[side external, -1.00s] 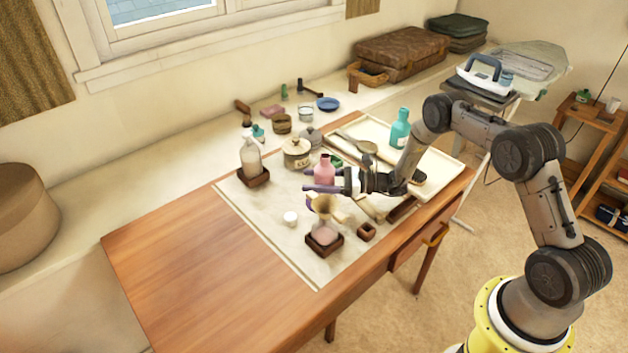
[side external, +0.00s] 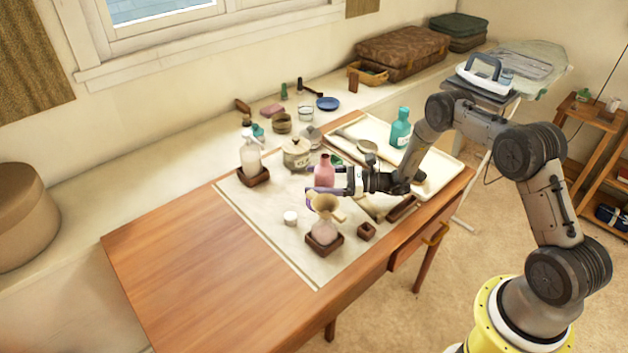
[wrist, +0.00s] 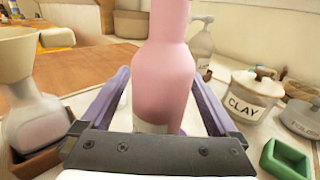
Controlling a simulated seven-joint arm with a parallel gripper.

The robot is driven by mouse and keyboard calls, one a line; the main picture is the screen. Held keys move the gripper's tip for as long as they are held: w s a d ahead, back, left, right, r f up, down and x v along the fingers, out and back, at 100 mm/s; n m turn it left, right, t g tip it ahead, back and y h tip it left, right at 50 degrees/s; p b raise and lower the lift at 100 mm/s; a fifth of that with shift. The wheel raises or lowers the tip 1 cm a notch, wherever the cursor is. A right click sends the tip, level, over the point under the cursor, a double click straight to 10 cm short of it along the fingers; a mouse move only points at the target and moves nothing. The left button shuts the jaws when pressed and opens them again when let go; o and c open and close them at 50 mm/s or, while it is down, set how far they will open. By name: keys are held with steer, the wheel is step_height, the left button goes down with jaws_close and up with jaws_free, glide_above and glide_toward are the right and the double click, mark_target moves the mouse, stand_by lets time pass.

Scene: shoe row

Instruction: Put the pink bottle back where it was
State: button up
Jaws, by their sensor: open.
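The pink bottle (side external: 325,172) stands upright on the pale mat (side external: 275,240), near the middle of the work area. Its neck and shoulder show in the side view; its lower part is hidden behind my gripper (side external: 319,184). In the wrist view the bottle (wrist: 165,82) fills the middle, between the two purple fingers of my gripper (wrist: 160,100). The fingers are open, one on each side, with a visible gap on the left. Whether the right finger touches the bottle, I cannot tell. A pale label shows low on it.
A flask with a funnel (side external: 325,205) stands in a wooden holder close in front of my gripper. A teal bottle (side external: 401,128) stands on the tray. The table's left is clear.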

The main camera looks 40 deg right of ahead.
steer(key=v, duration=1.1)
steer(key=shift+s, duration=0.1)
steer(key=s+a+r+n+g+h, duration=0.1)
steer(key=s+a+r+n+g, duration=0.6)
steer(key=r, duration=0.3)
steer(key=s+a+r+n+g+h, duration=0.1)
steer(key=s+a+r+n+g, duration=0.5)
steer(key=r+n, duration=0.3)
steer(key=s+d+r+n+t+h, duration=0.2)
steer(key=s+n+h, duration=0.3)
steer(key=s, duration=0.4)
steer(key=s+d+r+n+t+h, duration=0.2)
steer(key=s+r+n+h, duration=0.3)
steer(key=s, duration=0.4)
steer(key=shift+d+n+t+h, duration=0.15)
steer(key=shift+n+t+h, duration=0.3)
steer(key=shift+t, duration=0.45)
